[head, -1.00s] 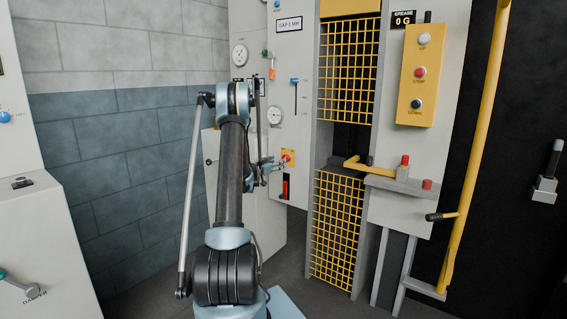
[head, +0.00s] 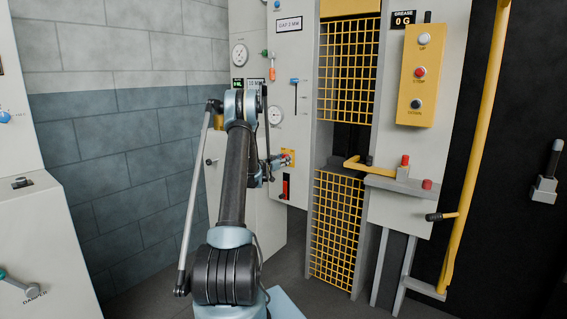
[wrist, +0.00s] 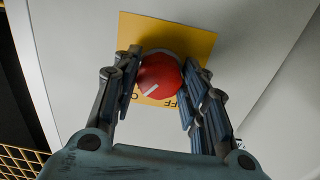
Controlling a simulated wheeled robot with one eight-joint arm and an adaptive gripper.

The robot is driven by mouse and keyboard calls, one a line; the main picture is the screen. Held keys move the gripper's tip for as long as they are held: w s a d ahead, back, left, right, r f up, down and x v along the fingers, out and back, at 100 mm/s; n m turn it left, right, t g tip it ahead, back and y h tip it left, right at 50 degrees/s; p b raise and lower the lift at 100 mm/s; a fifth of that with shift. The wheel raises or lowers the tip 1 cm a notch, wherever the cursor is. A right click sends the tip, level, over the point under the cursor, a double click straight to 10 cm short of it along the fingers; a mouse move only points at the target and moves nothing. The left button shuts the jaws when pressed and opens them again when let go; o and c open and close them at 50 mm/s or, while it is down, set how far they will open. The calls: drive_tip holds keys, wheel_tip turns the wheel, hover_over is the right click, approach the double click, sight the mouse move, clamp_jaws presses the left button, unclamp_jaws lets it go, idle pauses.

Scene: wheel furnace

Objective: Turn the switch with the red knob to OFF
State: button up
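The red knob (wrist: 160,75) sits on a yellow plate (wrist: 195,42) on a pale panel in the wrist view. Its white mark points to the lower left, towards a partly hidden label whose visible letter looks like O. Upside-down letters "FF" show at the lower right of the plate. My gripper (wrist: 161,62) has one finger on each side of the knob, very close to it; I cannot tell whether they touch it. In the head view, my gripper (head: 277,162) is at the yellow plate (head: 291,157), and the knob is mostly hidden there.
A red-handled lever (head: 285,188) is just below the plate.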

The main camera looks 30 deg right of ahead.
drive_tip(key=shift+c, duration=1.2)
drive_tip(key=shift+w, duration=0.1)
drive_tip(key=shift+n, duration=0.4)
drive_tip(key=n, duration=1.3)
drive_tip(key=shift+a, duration=0.15)
drive_tip(key=shift+n, duration=0.3)
